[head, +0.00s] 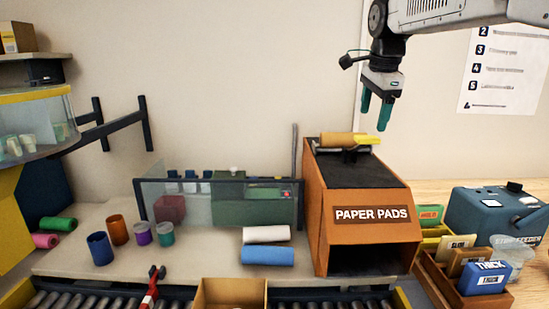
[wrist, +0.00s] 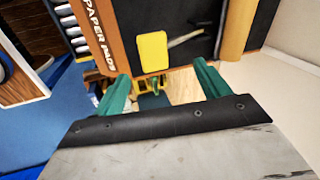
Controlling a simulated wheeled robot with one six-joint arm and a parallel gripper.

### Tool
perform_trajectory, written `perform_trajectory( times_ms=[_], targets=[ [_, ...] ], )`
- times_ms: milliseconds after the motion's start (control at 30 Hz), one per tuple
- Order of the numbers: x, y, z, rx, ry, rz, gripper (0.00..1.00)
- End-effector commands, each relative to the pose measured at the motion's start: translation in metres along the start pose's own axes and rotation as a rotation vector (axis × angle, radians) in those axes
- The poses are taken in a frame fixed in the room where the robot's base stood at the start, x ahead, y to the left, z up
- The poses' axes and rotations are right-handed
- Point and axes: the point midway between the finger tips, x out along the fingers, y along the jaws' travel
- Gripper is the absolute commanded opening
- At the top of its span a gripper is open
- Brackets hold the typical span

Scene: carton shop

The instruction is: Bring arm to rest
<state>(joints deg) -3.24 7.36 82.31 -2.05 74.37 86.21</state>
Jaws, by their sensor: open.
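My gripper (head: 376,112) hangs with its green fingers pointing down, above and to the right of the orange box labelled PAPER PADS (head: 372,215). The fingers are apart with nothing between them. In the wrist view my gripper (wrist: 163,90) also shows open and empty, with the PAPER PADS box (wrist: 100,40) beyond the fingers. A brown roll (head: 337,139) and a yellow piece (head: 367,140) lie on the box's dark top. The yellow piece also shows in the wrist view (wrist: 153,51).
A blue machine (head: 485,215) and an orange tray (head: 440,283) of small packs stand right of the box. White (head: 266,234) and blue (head: 268,255) rolls lie to its left. An open carton (head: 230,296) sits at the front by the roller conveyor (head: 75,299).

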Motion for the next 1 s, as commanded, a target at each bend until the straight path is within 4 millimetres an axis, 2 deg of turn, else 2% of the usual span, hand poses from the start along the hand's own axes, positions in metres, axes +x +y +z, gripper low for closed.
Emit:
perform_trajectory(
  times_ms=[267,367,567,700,800,900,1000],
  targets=[
    [-0.012,0.07,0.001,-0.24,-0.008,0.024,0.75],
    [-0.014,0.11,0.002,-0.37,-0.015,0.037,0.75],
    [-0.005,0.226,0.009,-0.739,-0.046,0.071,0.75],
    [0.017,0.309,0.017,-1.011,-0.078,0.088,0.75],
    [0.036,0.361,0.022,-1.181,-0.103,0.098,0.75],
    [0.054,0.399,0.026,-1.31,-0.123,0.103,0.75],
    [0.066,0.422,0.029,-1.392,-0.138,0.105,0.75]
  ],
)
